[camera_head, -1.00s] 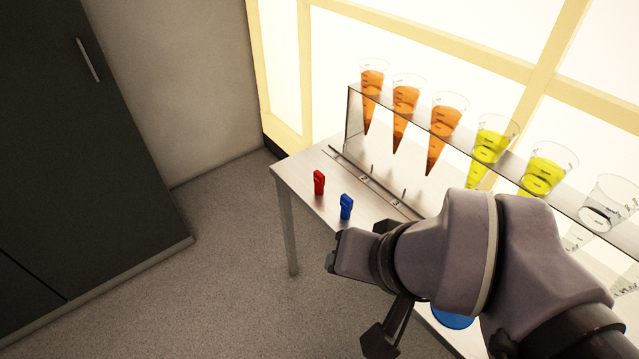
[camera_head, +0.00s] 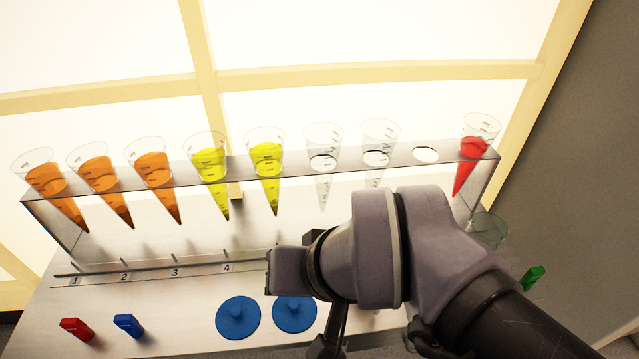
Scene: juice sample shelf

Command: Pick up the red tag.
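The red tag (camera_head: 76,328) lies at the front left of the metal table, left of the blue tag (camera_head: 128,325). Nothing touches it. My gripper (camera_head: 328,342) is at the bottom middle of the picture, well to the right of the red tag and apart from it. My own wrist and arm hide much of the gripper, so its fingers do not show clearly.
Two blue discs (camera_head: 238,317) (camera_head: 294,313) lie near my wrist. A green tag (camera_head: 532,277) is at the right.

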